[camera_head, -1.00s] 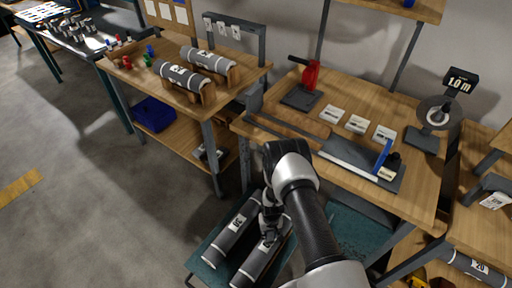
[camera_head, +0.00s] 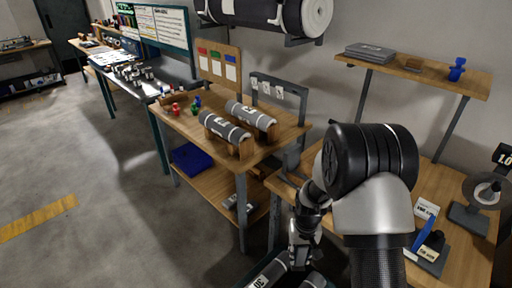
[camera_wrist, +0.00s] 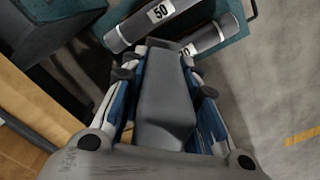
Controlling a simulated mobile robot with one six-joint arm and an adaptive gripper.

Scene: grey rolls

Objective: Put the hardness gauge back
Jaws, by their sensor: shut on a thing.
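My gripper (camera_wrist: 165,100) is shut on a smooth dark grey block-like thing, which I take to be the hardness gauge (camera_wrist: 166,105). It sits between the two fingers in the wrist view, and its lower end is hidden by the gripper body. In the head view my gripper (camera_head: 303,250) hangs low at the bottom centre, above a teal cart with grey rolls. The held thing is too small to make out there. No clear empty place for the gauge shows.
A grey roll labelled 50 (camera_wrist: 160,18) and a second roll (camera_wrist: 213,38) lie on the teal cart. A left bench carries rolls on cradles (camera_head: 224,128). Open floor lies left.

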